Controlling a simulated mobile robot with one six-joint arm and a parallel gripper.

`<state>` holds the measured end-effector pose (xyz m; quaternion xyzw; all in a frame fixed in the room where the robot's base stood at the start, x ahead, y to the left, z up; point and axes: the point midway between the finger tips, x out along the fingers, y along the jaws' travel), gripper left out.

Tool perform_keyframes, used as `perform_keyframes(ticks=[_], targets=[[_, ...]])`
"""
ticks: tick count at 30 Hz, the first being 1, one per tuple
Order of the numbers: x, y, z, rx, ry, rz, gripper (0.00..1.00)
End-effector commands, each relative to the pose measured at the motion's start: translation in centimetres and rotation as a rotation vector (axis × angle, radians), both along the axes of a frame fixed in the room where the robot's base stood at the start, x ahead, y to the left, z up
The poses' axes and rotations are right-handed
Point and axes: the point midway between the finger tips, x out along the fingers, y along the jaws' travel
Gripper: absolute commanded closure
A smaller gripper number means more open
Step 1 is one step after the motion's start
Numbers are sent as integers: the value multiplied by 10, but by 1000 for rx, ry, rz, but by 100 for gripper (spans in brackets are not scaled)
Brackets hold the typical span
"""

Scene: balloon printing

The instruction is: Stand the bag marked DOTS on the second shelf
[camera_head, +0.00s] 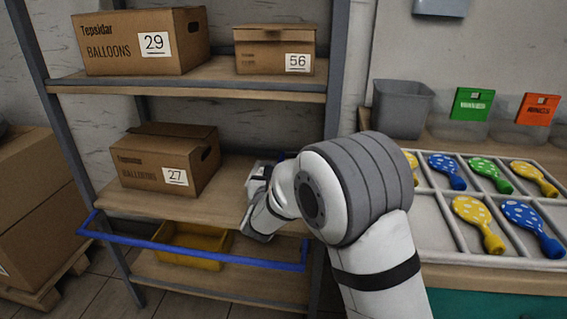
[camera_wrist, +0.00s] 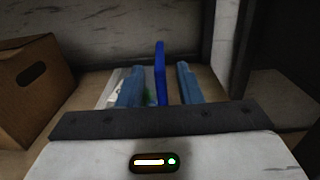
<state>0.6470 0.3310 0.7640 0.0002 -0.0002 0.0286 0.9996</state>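My gripper (camera_wrist: 159,85) is over the right end of the second shelf (camera_head: 215,199), the board that also holds the box marked 27. In the wrist view its two blue fingers stand apart on either side of an upright, thin blue card (camera_wrist: 160,72), seen edge-on. A gap shows between the card and the right finger. The card looks like the header of a bag standing on the shelf; no DOTS marking is readable. A pale, greenish patch lies beside the left finger. In the head view my arm hides most of the gripper and bag.
The box marked 27 (camera_head: 168,160) stands left on the same shelf; boxes marked 29 (camera_head: 145,42) and 56 (camera_head: 274,50) are above. A blue bar (camera_head: 200,257) crosses the lower front above a yellow bin (camera_head: 195,245).

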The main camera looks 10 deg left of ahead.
Motion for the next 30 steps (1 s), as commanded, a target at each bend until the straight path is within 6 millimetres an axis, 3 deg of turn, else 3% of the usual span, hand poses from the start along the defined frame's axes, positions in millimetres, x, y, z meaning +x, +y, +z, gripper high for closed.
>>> perform_keyframes(ticks=[4, 10, 23, 30], targets=[[-32, -1, 1, -1, 2, 3, 68], [-55, -2, 0, 1, 1, 1, 68], [-59, -3, 2, 1, 0, 0, 68], [-59, -3, 43, 1, 0, 0, 68]])
